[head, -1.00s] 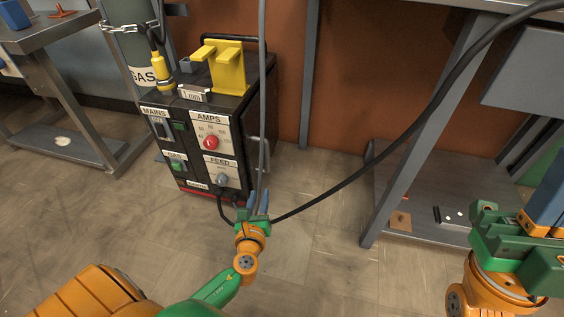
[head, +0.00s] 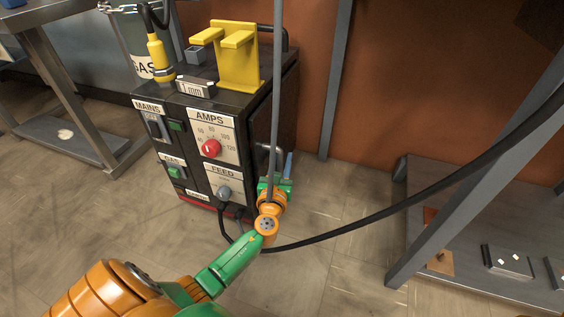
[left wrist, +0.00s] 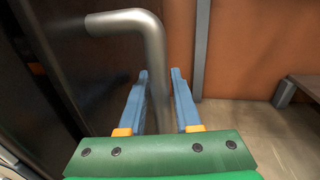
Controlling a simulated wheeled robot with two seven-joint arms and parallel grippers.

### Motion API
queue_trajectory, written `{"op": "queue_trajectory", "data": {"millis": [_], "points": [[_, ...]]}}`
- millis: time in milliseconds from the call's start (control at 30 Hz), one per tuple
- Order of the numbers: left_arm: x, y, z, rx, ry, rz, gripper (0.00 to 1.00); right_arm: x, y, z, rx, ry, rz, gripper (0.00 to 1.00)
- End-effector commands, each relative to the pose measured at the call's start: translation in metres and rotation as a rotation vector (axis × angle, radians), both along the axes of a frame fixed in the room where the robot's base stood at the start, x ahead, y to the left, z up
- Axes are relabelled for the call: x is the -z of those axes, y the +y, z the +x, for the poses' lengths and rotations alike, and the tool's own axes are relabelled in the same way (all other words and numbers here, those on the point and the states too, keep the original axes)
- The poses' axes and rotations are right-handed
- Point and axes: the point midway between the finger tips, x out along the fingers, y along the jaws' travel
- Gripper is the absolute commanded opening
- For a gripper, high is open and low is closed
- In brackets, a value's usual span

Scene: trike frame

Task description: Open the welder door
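The welder (head: 258,92) is a black box with a front control panel. Its right side carries the door (head: 262,125), which looks shut, with a grey bent-bar handle (head: 262,149). In the left wrist view the handle (left wrist: 153,50) stands out from the dark door (left wrist: 90,65) and bends downward. My left gripper (head: 279,170) is at the handle on the welder's right side. In the left wrist view its blue fingers (left wrist: 160,95) are open, one on each side of the handle's vertical part; I cannot tell whether they touch it. My right gripper is out of view.
A thin grey upright (head: 276,80) and a black cable (head: 400,208) cross in front of the scene. A metal bench (head: 430,180) with a low shelf stands at the right. A gas cylinder (head: 128,45) and another table (head: 60,90) are at the left.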

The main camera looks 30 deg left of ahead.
Motion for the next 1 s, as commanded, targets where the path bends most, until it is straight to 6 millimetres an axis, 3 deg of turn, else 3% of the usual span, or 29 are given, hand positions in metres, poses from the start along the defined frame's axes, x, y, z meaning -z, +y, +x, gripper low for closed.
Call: {"op": "queue_trajectory", "data": {"millis": [100,233,1000], "points": [[-0.0004,-0.0001,-0.0002,0.000,0.000,0.000,0.32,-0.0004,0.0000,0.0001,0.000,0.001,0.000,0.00],[-0.0003,-0.0002,-0.0004,0.000,0.000,0.000,0.00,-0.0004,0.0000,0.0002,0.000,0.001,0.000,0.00],[0.0001,-0.0003,-0.0005,0.000,0.000,-0.001,0.00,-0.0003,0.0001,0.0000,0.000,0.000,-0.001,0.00]]}}
